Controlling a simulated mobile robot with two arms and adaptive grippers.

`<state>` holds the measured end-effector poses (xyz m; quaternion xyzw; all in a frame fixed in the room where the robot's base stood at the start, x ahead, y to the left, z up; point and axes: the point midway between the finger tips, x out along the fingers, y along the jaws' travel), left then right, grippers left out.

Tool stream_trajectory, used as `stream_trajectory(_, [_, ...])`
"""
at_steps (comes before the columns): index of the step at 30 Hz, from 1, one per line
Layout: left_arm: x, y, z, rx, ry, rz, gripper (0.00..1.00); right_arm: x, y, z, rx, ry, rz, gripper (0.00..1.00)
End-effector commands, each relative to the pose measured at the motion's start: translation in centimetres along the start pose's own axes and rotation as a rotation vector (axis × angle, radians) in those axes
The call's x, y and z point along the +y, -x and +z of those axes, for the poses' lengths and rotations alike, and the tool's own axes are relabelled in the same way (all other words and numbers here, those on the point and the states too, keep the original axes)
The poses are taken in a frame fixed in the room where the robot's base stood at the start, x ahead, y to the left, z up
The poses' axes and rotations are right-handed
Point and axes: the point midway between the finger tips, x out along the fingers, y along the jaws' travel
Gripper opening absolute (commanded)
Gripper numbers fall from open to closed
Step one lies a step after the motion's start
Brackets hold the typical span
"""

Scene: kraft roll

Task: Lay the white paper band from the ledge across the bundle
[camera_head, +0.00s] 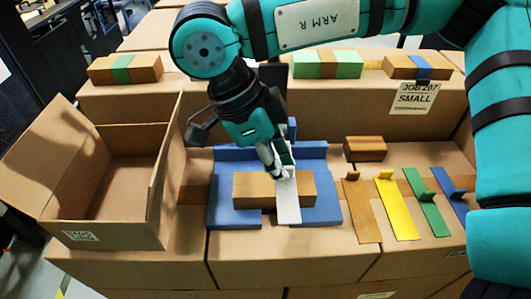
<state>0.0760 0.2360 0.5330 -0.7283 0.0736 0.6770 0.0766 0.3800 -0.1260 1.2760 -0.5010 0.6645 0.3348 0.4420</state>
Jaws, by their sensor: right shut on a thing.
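The bundle (250,190) is a long brown block lying crosswise in a blue cradle (233,213). My right gripper (283,173) is above the bundle, right of its middle, pointing down. It is shut on the white paper band (288,208). The band runs over the bundle from back to front, and its free end reaches past the front of the block. The gripper hides the band's rear part. I cannot tell whether the band touches the bundle. My left gripper is not in view.
Brown (361,212), yellow (398,209), green (424,205) and blue (454,193) bands lie to the right, with a brown block (365,149) behind them. An open carton (108,220) stands left. Banded bundles, including a green-and-brown one (327,64), sit on the rear ledge.

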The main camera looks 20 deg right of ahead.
Motion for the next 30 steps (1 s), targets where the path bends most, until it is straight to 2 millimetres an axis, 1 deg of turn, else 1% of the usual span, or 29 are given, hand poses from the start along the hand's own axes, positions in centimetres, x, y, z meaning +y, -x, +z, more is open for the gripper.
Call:
stream_trajectory(1, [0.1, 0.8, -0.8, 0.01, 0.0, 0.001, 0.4, -0.6, 0.4, 0.4, 0.001, -0.001, 0.003, 0.0])
stream_trajectory(4, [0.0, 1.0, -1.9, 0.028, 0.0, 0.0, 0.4, -1.3, 0.4, 1.0, 0.001, 0.0, 0.001, 0.0])
stream_trajectory(7, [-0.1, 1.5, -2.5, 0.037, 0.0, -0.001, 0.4, -1.9, 0.5, 1.5, 0.001, 0.0, 0.002, 0.0])
stream_trajectory(8, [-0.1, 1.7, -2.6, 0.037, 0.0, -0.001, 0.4, -2.2, 0.7, 1.7, 0.001, 0.001, 0.001, 0.0])
stream_trajectory(12, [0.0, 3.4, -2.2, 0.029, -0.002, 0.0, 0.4, -2.2, -1.2, 2.4, 0.003, 0.004, 0.002, 0.0])
stream_trajectory(15, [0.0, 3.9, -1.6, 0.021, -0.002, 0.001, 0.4, -2.2, -2.4, 2.9, 0.002, 0.002, 0.0, 0.0])
stream_trajectory(18, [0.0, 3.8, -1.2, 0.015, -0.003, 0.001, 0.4, -2.2, -2.9, 3.1, 0.0, 0.001, 0.0, 0.0])
stream_trajectory(23, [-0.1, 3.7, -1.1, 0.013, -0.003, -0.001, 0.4, -2.2, -2.9, 3.1, 0.0, 0.001, 0.0, 0.0])
stream_trajectory(28, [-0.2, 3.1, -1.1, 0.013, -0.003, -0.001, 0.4, -2.2, -3.3, 3.3, -0.001, 0.001, 0.0, 0.0])
stream_trajectory(29, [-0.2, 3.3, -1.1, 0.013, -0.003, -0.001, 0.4, -2.2, -3.2, 3.2, -0.001, 0.0, 0.0, 0.12])
stream_trajectory(30, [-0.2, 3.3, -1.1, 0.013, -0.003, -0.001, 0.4, -2.2, -3.1, 3.2, -0.001, 0.0, 0.0, 0.17])
